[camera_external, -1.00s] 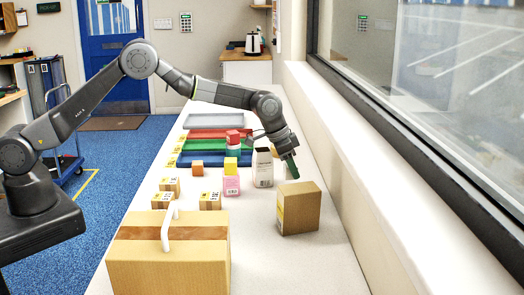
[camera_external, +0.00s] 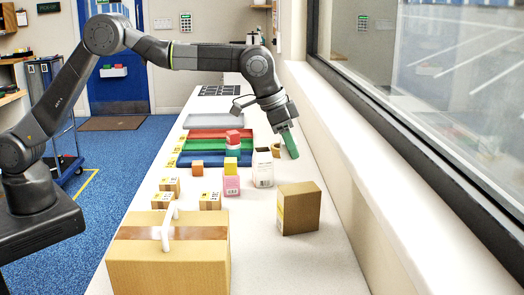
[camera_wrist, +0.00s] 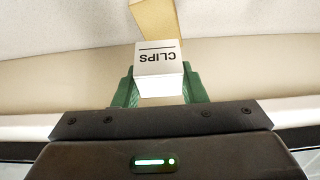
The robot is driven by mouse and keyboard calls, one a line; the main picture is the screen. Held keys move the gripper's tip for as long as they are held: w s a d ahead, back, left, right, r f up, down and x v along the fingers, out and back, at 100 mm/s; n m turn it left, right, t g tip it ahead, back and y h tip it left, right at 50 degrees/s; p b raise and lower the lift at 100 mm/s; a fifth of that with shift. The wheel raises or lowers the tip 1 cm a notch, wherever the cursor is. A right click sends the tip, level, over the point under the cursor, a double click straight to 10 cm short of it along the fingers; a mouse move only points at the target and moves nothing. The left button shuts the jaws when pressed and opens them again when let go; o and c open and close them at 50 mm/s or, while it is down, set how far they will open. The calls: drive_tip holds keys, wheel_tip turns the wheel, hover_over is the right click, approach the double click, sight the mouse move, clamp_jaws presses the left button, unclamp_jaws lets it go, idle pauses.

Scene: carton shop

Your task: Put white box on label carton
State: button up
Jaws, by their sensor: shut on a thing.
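I cannot tell which is the label carton.
A big taped carton (camera_external: 165,262) with a white handle fills the near left. A whitish pack (camera_external: 263,168) stands beside a pink box (camera_external: 231,186). Coloured trays (camera_external: 200,158) lie farther back. A window ledge (camera_external: 355,150) runs along the right.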

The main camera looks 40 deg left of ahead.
sight(295, 188)
wheel_tip(295, 188, down, 8)
drive_tip(key=shift+f+p, duration=0.1)
drive_tip(key=shift+p, duration=0.5)
drive_tip(key=shift+f, duration=0.1)
drive_tip(key=o, duration=1)
drive_tip(key=shift+r, duration=0.3)
drive_tip(key=b+v, duration=0.2)
drive_tip(key=v, duration=0.9)
drive_tip(key=shift+s+a+r, duration=0.1)
drive_tip(key=shift+r, duration=0.2)
